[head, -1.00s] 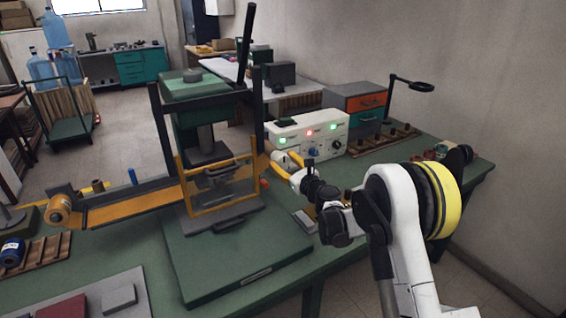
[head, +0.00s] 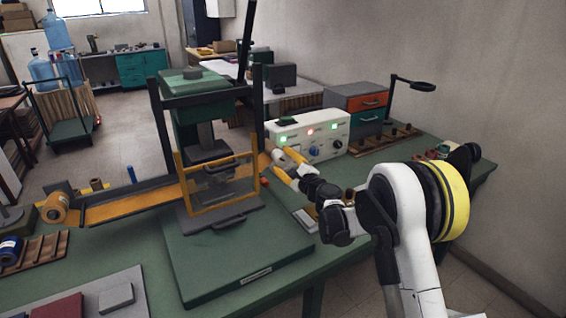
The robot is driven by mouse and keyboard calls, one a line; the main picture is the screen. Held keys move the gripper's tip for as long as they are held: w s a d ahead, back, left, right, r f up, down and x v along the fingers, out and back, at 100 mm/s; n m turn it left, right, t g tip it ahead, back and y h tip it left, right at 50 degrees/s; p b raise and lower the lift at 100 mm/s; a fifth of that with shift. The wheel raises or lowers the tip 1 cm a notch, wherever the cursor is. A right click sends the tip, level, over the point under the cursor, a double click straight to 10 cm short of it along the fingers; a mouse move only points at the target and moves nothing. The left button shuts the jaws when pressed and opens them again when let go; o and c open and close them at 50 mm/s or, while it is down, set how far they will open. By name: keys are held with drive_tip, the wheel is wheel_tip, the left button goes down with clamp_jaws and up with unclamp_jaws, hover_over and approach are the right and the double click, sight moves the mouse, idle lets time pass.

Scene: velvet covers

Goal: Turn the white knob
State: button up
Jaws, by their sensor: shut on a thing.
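The white control box (head: 322,121) stands on the green bench, with lit green and red lamps on its front. My gripper (head: 283,155) is at the lower left of the box front. Its yellow fingers are shut on the white knob, which they mostly hide. How far the held knob is turned cannot be told.
A press (head: 205,130) with a yellow-framed guard stands just left of my gripper. A drawer cabinet (head: 358,104) and a wooden rack (head: 385,140) with small parts are right of the box.

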drive_tip(key=shift+n, duration=1.2)
drive_tip(key=o, duration=1.2)
drive_tip(key=shift+s, duration=0.1)
drive_tip(key=v, duration=1.1)
drive_tip(key=shift+s+d, duration=0.25)
drive_tip(key=shift+s, duration=0.05)
